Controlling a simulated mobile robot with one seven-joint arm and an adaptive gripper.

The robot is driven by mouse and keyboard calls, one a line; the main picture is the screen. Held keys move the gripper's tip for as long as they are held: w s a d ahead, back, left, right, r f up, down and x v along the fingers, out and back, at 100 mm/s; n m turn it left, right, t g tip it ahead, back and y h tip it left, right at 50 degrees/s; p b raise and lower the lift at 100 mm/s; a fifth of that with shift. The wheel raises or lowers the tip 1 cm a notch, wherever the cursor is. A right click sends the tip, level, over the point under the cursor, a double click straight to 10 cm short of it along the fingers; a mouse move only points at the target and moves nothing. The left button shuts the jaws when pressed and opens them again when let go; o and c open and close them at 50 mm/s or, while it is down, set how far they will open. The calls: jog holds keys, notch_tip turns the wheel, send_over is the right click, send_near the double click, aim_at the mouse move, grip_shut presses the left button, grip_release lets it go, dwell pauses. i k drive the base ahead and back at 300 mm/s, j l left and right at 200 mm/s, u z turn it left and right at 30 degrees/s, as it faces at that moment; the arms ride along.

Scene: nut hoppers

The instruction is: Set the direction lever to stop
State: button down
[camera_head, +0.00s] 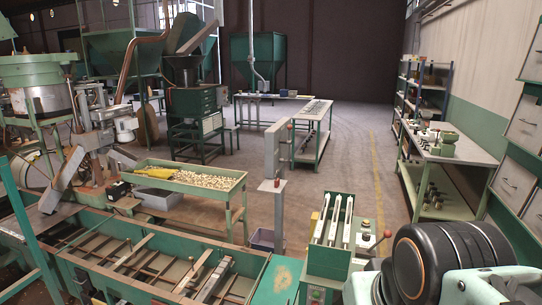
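I cannot tell for sure which part is the direction lever. A short lever with a red ball knob (387,234) stands at the right side of a green machine with pale tubes (318,256), at the lower middle right. A grey post (266,205) to its left carries a small red-topped handle (277,181). No stop marking can be read. My own arm, with a black rounded joint and pale links, fills the lower right corner. My gripper's fingers are not in view.
A green trough table of nuts (187,182) stands left of the post. A long green sectioned bin (130,262) fills the lower left. A workbench (450,150) and shelves line the right wall. The floor aisle (345,150) between is open.

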aim_at(387, 234)
jog(key=z, duration=0.7)
